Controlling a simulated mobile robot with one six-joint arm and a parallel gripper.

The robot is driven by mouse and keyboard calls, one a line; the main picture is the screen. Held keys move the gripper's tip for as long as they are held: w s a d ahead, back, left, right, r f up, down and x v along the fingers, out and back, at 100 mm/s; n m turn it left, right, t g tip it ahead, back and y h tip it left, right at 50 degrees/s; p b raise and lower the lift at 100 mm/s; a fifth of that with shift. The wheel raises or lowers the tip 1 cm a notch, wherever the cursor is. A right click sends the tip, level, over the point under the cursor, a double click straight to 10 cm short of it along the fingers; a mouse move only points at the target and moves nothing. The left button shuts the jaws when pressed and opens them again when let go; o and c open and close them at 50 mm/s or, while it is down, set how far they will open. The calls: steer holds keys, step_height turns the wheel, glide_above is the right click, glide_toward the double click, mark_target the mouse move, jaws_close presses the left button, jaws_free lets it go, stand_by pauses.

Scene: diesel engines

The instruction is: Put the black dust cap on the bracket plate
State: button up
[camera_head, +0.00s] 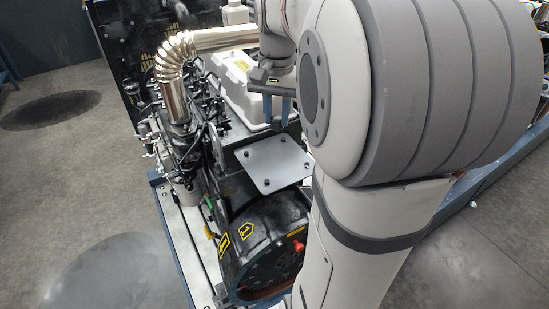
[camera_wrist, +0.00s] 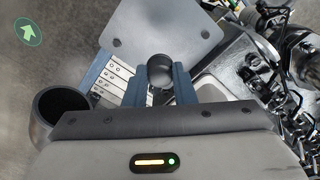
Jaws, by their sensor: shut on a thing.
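The black dust cap (camera_wrist: 160,70) shows in the wrist view as a small dark round piece between the blue fingertips. My gripper (camera_wrist: 161,78) is shut on it. In the head view my gripper (camera_head: 277,115) points down just behind the bracket plate, and the cap is too small and dark to make out well. The bracket plate (camera_head: 272,163) is a flat grey plate with bolts near its corners, on the engine above the flywheel housing. Its top looks bare. In the wrist view the plate (camera_wrist: 165,28) lies just beyond the fingertips. I cannot tell the cap's height above it.
A white engine cover (camera_head: 238,88) lies behind the plate, and a shiny exhaust pipe (camera_head: 180,55) rises behind left. The black flywheel housing (camera_head: 265,235) is in front. An open grey cylinder (camera_wrist: 62,108) stands left in the wrist view. Open floor lies left.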

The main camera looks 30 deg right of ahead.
mark_target(276, 160)
step_height(276, 160, down, 10)
steer(key=shift+a+f+p, duration=0.1)
steer(key=shift+p, duration=0.8)
steer(key=o, duration=0.9)
steer(key=shift+o, duration=0.2)
step_height(276, 160, up, 12)
steer(key=shift+f+b, duration=0.15)
steer(key=shift+b, duration=0.6)
steer(key=shift+s+a, duration=0.1)
steer(key=s+a+f+n+t, duration=0.3)
steer(key=s+a+f+n, duration=0.4)
steer(key=s+a, duration=0.5)
steer(key=shift+s+f+n+t, duration=0.4)
steer(key=shift+s+n, duration=0.05)
steer(key=shift+n, duration=0.45)
